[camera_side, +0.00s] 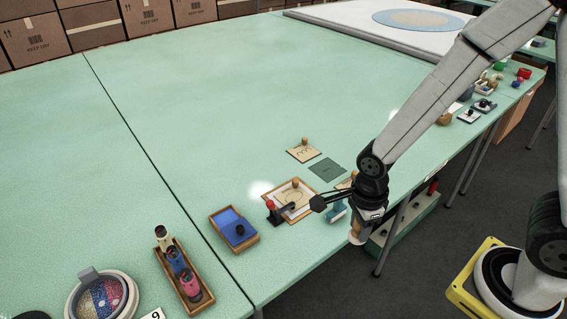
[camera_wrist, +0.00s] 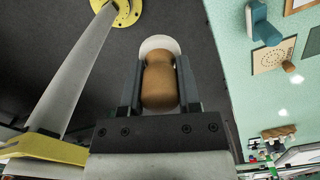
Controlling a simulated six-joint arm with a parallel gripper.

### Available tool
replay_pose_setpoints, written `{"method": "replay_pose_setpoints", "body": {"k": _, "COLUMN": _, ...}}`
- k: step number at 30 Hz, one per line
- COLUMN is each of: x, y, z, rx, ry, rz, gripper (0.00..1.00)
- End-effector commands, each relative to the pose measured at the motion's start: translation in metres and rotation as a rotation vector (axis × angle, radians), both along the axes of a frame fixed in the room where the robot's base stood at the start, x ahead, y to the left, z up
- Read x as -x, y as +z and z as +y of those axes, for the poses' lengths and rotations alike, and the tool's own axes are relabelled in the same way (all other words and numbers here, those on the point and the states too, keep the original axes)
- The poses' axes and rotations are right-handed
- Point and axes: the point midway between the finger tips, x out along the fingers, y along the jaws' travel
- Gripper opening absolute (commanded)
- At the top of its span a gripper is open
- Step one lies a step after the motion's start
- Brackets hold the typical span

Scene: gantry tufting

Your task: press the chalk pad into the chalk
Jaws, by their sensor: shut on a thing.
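My gripper (camera_side: 362,212) is shut on a wooden-handled chalk pad (camera_wrist: 160,82). In the wrist view the brown handle sits between the two fingers (camera_wrist: 160,88), with a pale round face showing beyond it. In the side view the held chalk pad (camera_side: 357,231) hangs below my wrist, near the table's front edge. A wooden tray (camera_side: 247,244) with a blue fill and a dark knob sits on the table to the left, well apart from the pad. I cannot tell for sure whether that blue fill is the chalk.
A framed white board (camera_side: 292,203) with a wooden knob lies left of my gripper, beside a red-topped tool (camera_side: 270,206). A stencil plate (camera_side: 303,154) and a green sheet (camera_side: 328,170) lie behind. A bottle rack (camera_side: 190,290) stands front left.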

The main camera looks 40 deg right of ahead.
Motion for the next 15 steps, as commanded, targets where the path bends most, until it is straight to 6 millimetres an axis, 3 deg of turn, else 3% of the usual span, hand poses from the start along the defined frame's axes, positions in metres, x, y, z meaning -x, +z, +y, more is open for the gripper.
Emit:
{"method": "replay_pose_setpoints", "body": {"k": 8, "x": -0.012, "y": 0.000, "z": 0.004, "rx": 0.000, "ry": 0.000, "rz": 0.000, "gripper": 0.00}}
{"method": "replay_pose_setpoints", "body": {"k": 15, "x": -0.047, "y": -0.001, "z": 0.016, "rx": -0.001, "ry": 0.000, "rz": -0.001, "gripper": 0.00}}
